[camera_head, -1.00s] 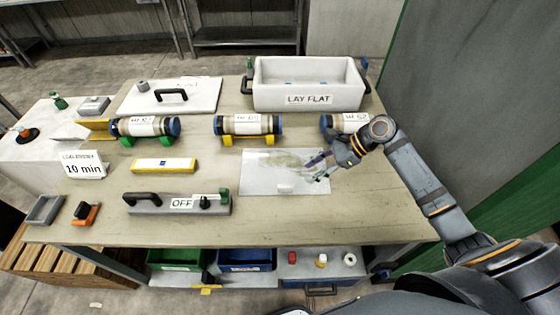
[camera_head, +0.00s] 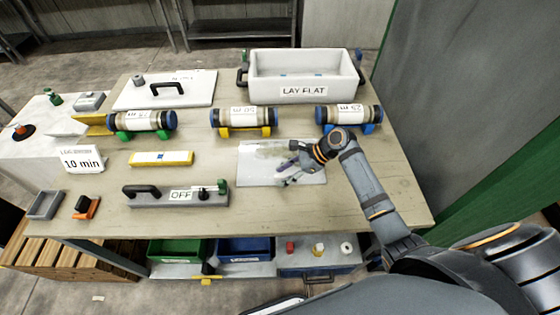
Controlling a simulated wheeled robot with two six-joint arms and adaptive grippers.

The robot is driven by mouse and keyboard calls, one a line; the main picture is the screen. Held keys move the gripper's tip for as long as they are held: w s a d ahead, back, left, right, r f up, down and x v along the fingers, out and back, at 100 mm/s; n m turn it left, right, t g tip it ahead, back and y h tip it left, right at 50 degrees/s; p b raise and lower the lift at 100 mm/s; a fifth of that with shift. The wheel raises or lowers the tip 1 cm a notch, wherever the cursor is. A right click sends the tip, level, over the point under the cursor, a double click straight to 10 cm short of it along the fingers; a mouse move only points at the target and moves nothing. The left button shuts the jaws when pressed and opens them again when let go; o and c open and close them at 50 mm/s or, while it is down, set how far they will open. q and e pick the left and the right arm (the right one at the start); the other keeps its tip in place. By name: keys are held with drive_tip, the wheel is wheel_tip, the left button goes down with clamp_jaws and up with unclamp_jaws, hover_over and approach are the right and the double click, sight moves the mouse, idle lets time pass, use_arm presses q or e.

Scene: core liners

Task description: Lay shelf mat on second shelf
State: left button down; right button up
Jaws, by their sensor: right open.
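A pale, flat sheet (camera_head: 255,179) lies on the table (camera_head: 400,190) in front of the middle cylinder. It may be the shelf mat, but I cannot tell for sure. A clear, crumpled-looking item (camera_head: 266,149) lies on its back part. My right gripper (camera_head: 287,172) is open over the sheet, reaching in from the right. I cannot tell whether its fingers touch anything. My arm and gripper cover part of the sheet's right side. A lower shelf under the table holds a green bin (camera_head: 178,252) and a blue bin (camera_head: 245,250). My left gripper is not in view.
Three labelled cylinders (camera_head: 243,117) rest on cradles across the table. A white "LAY FLAT" tray (camera_head: 300,92) and a white lidded panel (camera_head: 190,94) stand behind. A grey "OFF" bar (camera_head: 150,199) and yellow-edged block (camera_head: 161,158) lie left. A green-edged partition (camera_head: 470,180) stands right.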

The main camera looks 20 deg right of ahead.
drive_tip(key=shift+s+d, duration=0.1)
drive_tip(key=shift+c, duration=0.4)
drive_tip(key=shift+c, duration=1.2)
clamp_jaws()
drive_tip(key=shift+r, duration=0.15)
drive_tip(key=shift+r, duration=0.25)
wheel_tip(320, 180, up, 3)
drive_tip(key=shift+f+b, duration=0.2)
drive_tip(key=shift+b, duration=0.2)
drive_tip(key=s+r+p, duration=0.3)
drive_tip(key=s+r, duration=0.6)
drive_tip(key=s, duration=0.5)
drive_tip(key=shift+r, duration=0.35)
